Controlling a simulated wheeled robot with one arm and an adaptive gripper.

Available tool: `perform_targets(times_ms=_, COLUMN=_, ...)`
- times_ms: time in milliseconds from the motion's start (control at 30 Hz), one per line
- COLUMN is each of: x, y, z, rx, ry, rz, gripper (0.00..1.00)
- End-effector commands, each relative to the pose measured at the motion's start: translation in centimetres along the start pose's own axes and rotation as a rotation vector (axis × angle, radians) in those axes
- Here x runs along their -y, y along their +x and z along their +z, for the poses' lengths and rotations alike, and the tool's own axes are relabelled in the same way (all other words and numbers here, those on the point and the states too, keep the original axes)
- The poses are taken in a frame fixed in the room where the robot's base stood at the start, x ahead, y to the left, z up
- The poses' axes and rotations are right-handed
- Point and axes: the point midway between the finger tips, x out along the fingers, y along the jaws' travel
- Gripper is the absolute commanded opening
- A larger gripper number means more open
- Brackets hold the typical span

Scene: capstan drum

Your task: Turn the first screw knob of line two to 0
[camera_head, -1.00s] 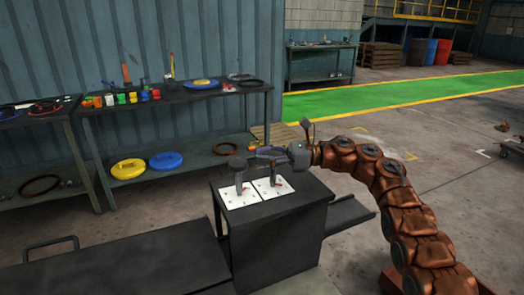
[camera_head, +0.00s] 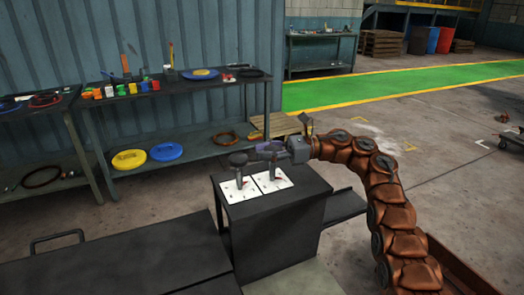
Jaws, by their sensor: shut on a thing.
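Two upright screw knobs with dark heads and short stems stand on white marked plates on top of a dark box. The left knob (camera_head: 238,160) has a round dark head and stands free on the left plate (camera_head: 236,195). The right knob (camera_head: 272,173) stands on the right plate (camera_head: 284,184), its head largely hidden by my gripper. My gripper (camera_head: 264,150) reaches in from the right, level with the knob heads, and appears shut on the right knob. The fingertips come close to the left knob's head. The plate markings are too small to read.
The dark box (camera_head: 275,235) has a lower ledge (camera_head: 343,206) on its right. A low black surface with a handle (camera_head: 57,238) lies at left. Workbenches with coloured parts (camera_head: 185,90) stand by the blue wall. The floor at right is open.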

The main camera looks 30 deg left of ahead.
Motion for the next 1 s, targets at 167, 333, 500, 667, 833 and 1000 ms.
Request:
perform_targets(times_ms=167, x=0.19, y=-0.69, z=0.15, rx=0.002, ry=-0.002, rz=-0.013, gripper=0.1)
perform_targets(times_ms=333, x=0.2, y=-0.72, z=0.18, rx=0.002, ry=-0.003, rz=-0.014, gripper=0.51)
perform_targets(times_ms=500, x=0.11, y=-0.28, z=0.15, rx=0.001, ry=-0.002, rz=-0.007, gripper=0.63)
perform_targets(times_ms=667, x=0.06, y=-0.07, z=0.11, rx=0.001, ry=-0.002, rz=-0.003, gripper=0.63)
perform_targets(times_ms=833, x=0.04, y=-0.06, z=0.09, rx=0.001, ry=-0.002, rz=-0.002, gripper=0.63)
perform_targets(times_ms=1000, x=0.03, y=-0.09, z=0.07, rx=0.001, ry=-0.002, rz=-0.003, gripper=0.63)
